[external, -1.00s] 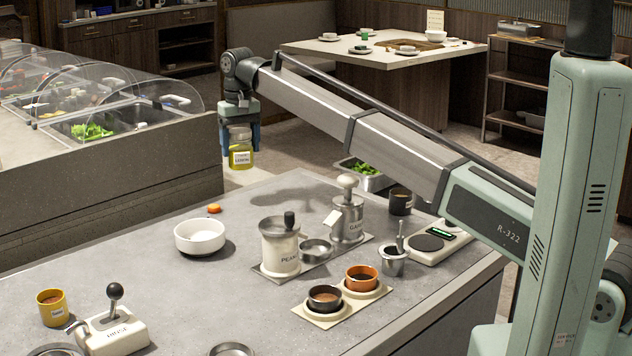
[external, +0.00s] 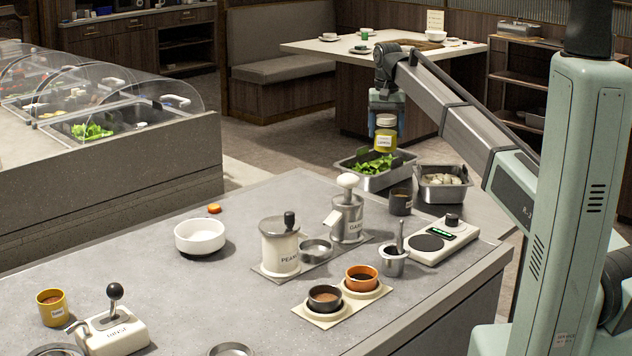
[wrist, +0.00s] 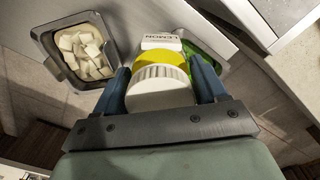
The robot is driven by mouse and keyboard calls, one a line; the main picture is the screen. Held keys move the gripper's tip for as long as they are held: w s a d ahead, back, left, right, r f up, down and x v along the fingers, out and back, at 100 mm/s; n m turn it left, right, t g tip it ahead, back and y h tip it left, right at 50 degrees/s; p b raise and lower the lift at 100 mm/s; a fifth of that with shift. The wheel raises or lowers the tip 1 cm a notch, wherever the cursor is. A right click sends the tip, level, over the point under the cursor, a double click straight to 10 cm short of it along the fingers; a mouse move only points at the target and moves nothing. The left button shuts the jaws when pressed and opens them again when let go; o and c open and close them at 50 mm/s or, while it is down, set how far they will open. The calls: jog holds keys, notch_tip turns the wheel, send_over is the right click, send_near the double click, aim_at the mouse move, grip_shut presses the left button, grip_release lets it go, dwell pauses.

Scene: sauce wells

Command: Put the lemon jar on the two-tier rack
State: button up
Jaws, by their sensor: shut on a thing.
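The lemon jar (external: 385,139) is a small yellow jar with a pale lid and a white label. It hangs upright below my gripper (external: 387,105), in the air above the tray of greens in the external view. In the wrist view the white ribbed lid and yellow body of the jar (wrist: 158,88) sit between the two blue fingers of my gripper (wrist: 160,72), which are shut on it. The label reads LEMON. I cannot identify the two-tier rack with certainty; a dark shelf unit (external: 513,78) stands at the back right.
A metal tray of greens (external: 372,182) and a tray of white cubes (external: 443,190) stand at the counter's far end; the cubes also show in the wrist view (wrist: 85,55). A black cup (external: 400,203), scale (external: 440,240) and dispensers (external: 280,245) are nearer. The left counter has free room.

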jog(key=d+m, duration=0.2)
jog(key=d, duration=1.3)
jog(key=m, duration=0.4)
send_over(483, 213)
jog(key=shift+f, duration=6.95)
jog(key=shift+f, duration=0.15)
jog(key=o, duration=1)
